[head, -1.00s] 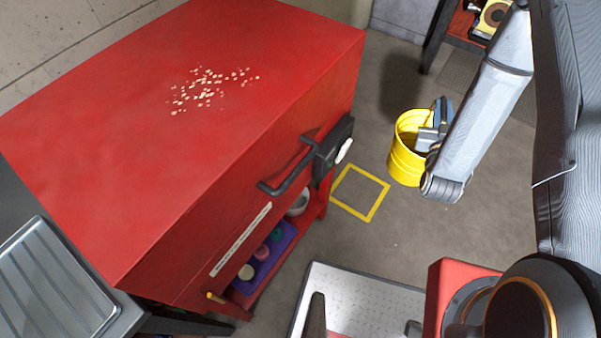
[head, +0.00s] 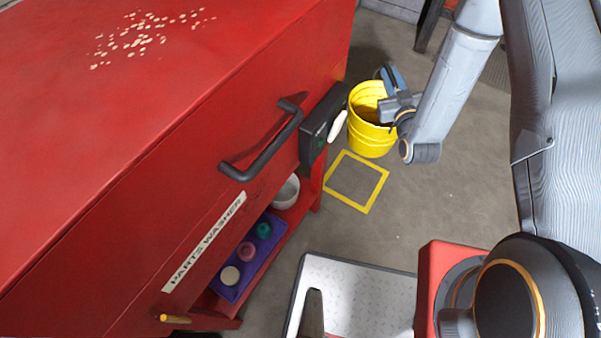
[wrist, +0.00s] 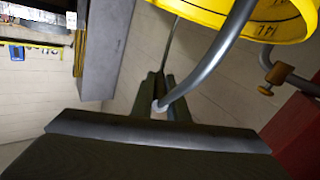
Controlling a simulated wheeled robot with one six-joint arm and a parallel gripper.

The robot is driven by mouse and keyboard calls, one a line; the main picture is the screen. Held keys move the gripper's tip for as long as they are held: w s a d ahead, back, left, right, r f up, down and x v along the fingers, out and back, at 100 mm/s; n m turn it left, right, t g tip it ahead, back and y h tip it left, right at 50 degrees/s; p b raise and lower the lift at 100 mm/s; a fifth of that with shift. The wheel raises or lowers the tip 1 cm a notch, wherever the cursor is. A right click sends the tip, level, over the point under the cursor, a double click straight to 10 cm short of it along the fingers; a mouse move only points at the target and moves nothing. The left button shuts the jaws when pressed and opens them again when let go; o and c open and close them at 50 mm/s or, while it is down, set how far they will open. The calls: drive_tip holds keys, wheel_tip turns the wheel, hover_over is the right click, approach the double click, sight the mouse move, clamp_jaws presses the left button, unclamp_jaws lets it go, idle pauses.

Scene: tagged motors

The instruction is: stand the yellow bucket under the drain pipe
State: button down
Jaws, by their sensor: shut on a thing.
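The yellow bucket (head: 372,142) is in the head view just beyond a yellow square outline (head: 373,200) on the floor. My gripper (head: 389,106) is at the bucket's rim. In the wrist view my gripper (wrist: 170,103) is shut on the bucket's grey wire handle (wrist: 212,55), and the bucket (wrist: 285,28) shows at the top right. I cannot tell if the bucket touches the floor. A grey pipe with a brass-coloured tap (wrist: 280,72), likely the drain pipe, shows beside the bucket in the wrist view. I cannot make it out in the head view.
The red parts washer (head: 200,130) fills the left, with a black handle (head: 265,150) and a black box (head: 318,125) jutting out. Its lower shelf holds a purple tray (head: 237,280) and a white bowl (head: 286,191). The floor (head: 440,205) right of the outline is clear.

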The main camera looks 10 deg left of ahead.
drive_tip(key=w+a+f+n+g+y+b, duration=0.3)
drive_tip(key=a+f+n+g+y+b, duration=0.25)
drive_tip(key=a+f+b, duration=1)
drive_tip(key=w+a+f+n+g+y+b, duration=0.3)
drive_tip(key=a+f+n+g+y+b, duration=0.5)
drive_tip(key=f+b, duration=1.15)
wheel_tip(320, 180, down, 8)
drive_tip(key=a+m+t+h+b, duration=0.1)
drive_tip(key=m+t+h+b, duration=0.1)
drive_tip(key=b, duration=0.3)
drive_tip(key=shift+s+a+r+m+b, duration=0.25)
drive_tip(key=shift+m+b, duration=0.1)
drive_tip(key=shift+m, duration=0.2)
drive_tip(key=shift+f, duration=0.15)
drive_tip(key=c, duration=2)
unclamp_jaws()
drive_tip(key=shift+o, duration=1.4)
